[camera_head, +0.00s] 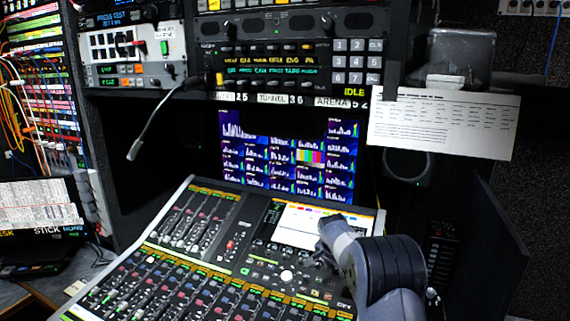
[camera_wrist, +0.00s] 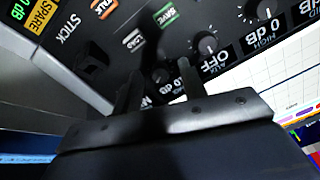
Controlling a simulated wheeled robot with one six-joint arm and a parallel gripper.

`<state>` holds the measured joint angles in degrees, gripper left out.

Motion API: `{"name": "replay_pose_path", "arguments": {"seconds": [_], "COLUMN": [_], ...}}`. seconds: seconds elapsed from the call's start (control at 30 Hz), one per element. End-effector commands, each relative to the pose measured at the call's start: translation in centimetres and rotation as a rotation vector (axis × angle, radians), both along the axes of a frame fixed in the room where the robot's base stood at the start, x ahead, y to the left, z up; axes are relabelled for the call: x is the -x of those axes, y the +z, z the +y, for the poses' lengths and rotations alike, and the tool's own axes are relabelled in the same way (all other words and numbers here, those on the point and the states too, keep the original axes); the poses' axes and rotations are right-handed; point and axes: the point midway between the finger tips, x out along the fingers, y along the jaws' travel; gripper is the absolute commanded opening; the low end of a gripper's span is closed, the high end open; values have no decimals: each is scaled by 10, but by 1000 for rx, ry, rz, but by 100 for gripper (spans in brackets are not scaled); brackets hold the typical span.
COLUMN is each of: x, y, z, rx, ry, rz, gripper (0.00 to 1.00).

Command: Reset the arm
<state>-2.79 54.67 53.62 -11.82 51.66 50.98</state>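A small dark knob (camera_wrist: 162,78) on the panel appears between or just beyond the fingertips. I cannot tell whether the fingers touch the panel. Nothing is seen held in the gripper.
A gooseneck microphone (camera_head: 150,125) hangs at the left. A paper sheet (camera_head: 443,122) and a grey box (camera_head: 458,55) are above right of the arm. A dark panel (camera_head: 490,245) stands at right. Patch cables (camera_head: 25,110) hang far left.

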Motion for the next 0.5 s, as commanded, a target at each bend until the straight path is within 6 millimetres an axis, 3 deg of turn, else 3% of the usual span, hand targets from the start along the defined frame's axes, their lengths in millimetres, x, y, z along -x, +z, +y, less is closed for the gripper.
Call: {"name": "replay_pose_path", "arguments": {"seconds": [0.43,0.5], "x": [1,4], "y": [5,14], "z": [0,2], "rx": [131,129], "ry": [333,326], "rz": [57,49], "gripper": [40,40]}}
